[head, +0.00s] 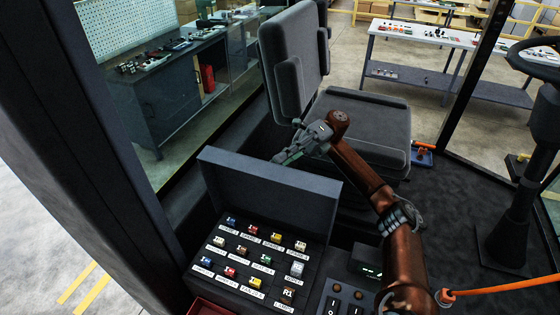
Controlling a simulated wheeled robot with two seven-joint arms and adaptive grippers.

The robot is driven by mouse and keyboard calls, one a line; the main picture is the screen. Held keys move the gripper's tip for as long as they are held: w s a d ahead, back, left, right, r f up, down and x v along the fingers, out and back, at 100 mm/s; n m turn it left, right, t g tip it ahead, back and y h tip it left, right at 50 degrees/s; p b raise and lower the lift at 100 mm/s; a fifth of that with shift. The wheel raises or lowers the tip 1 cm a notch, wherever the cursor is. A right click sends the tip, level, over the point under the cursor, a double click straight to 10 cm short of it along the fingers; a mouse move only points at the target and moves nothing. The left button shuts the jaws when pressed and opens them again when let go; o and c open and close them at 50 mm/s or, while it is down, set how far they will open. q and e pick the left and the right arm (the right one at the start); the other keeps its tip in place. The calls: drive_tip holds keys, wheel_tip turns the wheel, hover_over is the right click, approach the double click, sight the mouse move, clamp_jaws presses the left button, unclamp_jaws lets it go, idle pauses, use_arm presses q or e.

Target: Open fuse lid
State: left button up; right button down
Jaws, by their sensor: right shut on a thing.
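The fuse box (220,276) is at the lower middle, with several coloured, labelled fuses exposed in rows. Its dark grey fuse lid (268,192) stands raised along the far side of the box. My right gripper (282,157) is at the lid's upper edge, with its arm reaching in from the lower right. It is shut on the lid; its fingertips are small and their exact contact is hard to see. My left gripper is not in view.
A grey seat (362,128) stands just behind my right gripper. A switch panel (345,298) lies right of the fuse box. A steering column (515,190) is at the far right. A dark cab pillar (90,130) rises at the left. An orange cable (500,287) runs at lower right.

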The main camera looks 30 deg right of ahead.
drive_tip(key=c, duration=1.6)
unclamp_jaws()
drive_tip(key=shift+v, duration=3.8)
drive_tip(key=shift+a, duration=0.1)
